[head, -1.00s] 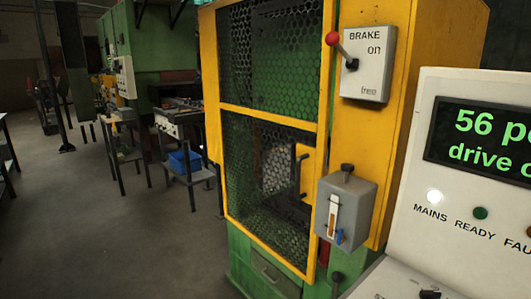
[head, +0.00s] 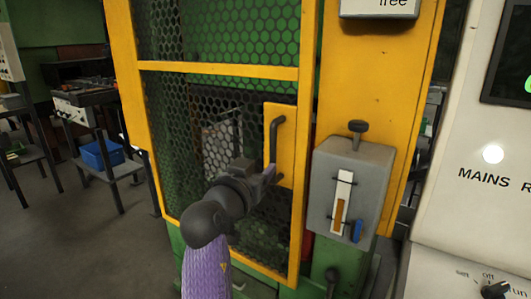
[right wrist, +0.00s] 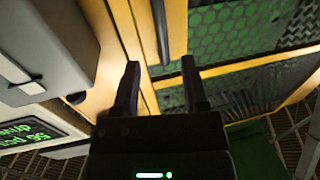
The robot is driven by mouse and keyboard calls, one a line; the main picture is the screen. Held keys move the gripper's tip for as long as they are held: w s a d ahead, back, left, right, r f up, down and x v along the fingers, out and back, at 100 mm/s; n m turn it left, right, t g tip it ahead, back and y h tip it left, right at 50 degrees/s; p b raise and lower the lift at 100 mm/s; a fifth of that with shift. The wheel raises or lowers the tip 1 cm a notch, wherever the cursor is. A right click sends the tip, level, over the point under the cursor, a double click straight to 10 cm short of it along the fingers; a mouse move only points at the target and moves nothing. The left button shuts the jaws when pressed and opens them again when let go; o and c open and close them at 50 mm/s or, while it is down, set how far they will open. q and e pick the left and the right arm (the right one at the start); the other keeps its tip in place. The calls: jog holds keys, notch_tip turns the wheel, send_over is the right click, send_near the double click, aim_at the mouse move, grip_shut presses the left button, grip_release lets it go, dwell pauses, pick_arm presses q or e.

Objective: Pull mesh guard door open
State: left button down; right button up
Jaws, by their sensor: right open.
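The mesh guard door (head: 218,71) is a yellow frame with dark hexagonal mesh and looks shut. Its dark upright bar handle (head: 275,140) sits on a yellow plate at the door's right side. My right gripper (head: 267,173) is at the handle's lower end in the head view, its fingers partly hidden by the wrist. In the right wrist view the gripper (right wrist: 160,66) is open, its two fingers apart, with the handle (right wrist: 160,32) just beyond and between the fingertips. I cannot tell whether they touch. My left gripper is out of view.
A grey box (head: 350,190) with a knob and a gauge projects close right of the door. A white control panel (head: 465,180) stands farther right. A blue bin (head: 101,154) sits on a stand at left. The floor (head: 90,245) left of the door is clear.

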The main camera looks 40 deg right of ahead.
aim_at(272, 152)
jog(key=b+x, duration=0.1)
jog(key=x, duration=0.8)
jog(key=shift+a, duration=0.1)
jog(key=shift+c, duration=0.3)
grip_shut()
dwell(0.7)
